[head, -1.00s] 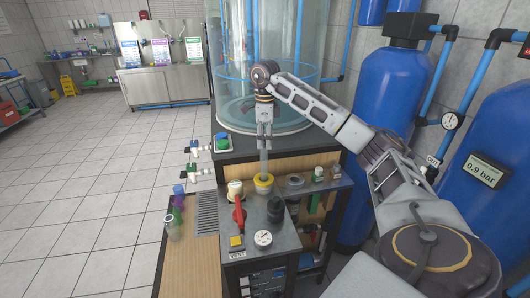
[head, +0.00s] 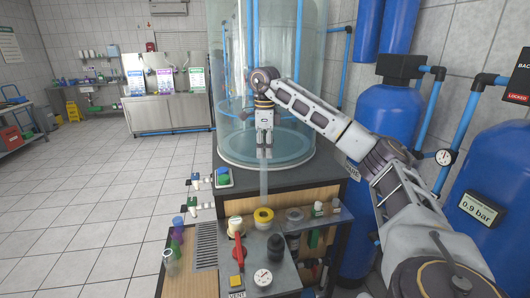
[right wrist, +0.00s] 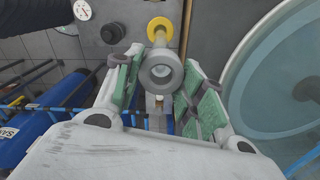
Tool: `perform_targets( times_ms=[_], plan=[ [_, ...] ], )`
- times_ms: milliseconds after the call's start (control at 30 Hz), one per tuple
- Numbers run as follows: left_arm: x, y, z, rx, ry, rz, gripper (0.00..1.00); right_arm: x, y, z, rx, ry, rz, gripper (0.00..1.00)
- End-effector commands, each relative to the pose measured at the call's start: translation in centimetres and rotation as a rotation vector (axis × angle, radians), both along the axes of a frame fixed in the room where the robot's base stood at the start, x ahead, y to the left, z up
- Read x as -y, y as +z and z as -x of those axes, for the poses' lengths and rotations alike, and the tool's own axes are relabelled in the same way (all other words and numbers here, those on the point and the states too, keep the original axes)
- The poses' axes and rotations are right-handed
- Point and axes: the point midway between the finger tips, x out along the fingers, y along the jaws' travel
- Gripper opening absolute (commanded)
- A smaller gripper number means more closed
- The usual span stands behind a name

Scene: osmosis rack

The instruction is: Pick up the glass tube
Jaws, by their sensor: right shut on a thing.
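The glass tube (head: 264,178) is a narrow, see-through grey tube hanging upright below my right gripper (head: 264,148). My right gripper is shut on its upper part. In the right wrist view the tube (right wrist: 161,71) shows nearly end-on, with its round open top between the green-padded fingers (right wrist: 158,88). A yellow ring-shaped holder (head: 263,215) sits on the bench below. The tube's lower end appears just above this ring in the head view. The ring also shows beyond the tube in the right wrist view (right wrist: 160,25). My left gripper is not in view.
A large clear tank (head: 240,95) stands close behind the gripper. A red-handled valve (head: 238,248), a black knob (head: 276,246) and a gauge (head: 262,278) are on the panel in front. Blue cylinders (head: 385,115) stand at right. Several small vials are at left.

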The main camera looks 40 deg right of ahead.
Motion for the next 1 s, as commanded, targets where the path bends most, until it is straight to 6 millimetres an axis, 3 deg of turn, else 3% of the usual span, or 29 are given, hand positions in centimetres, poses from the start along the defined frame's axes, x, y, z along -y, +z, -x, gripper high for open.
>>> perform_targets(
  times_ms=[233,1000],
  plan=[
    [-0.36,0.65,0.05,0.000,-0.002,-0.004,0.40,0.04,1.34,-0.01,0.002,-0.001,0.001,0.27],
    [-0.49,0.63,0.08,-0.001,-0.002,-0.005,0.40,0.04,1.46,-0.01,0.001,-0.001,0.001,0.27]
  ],
)
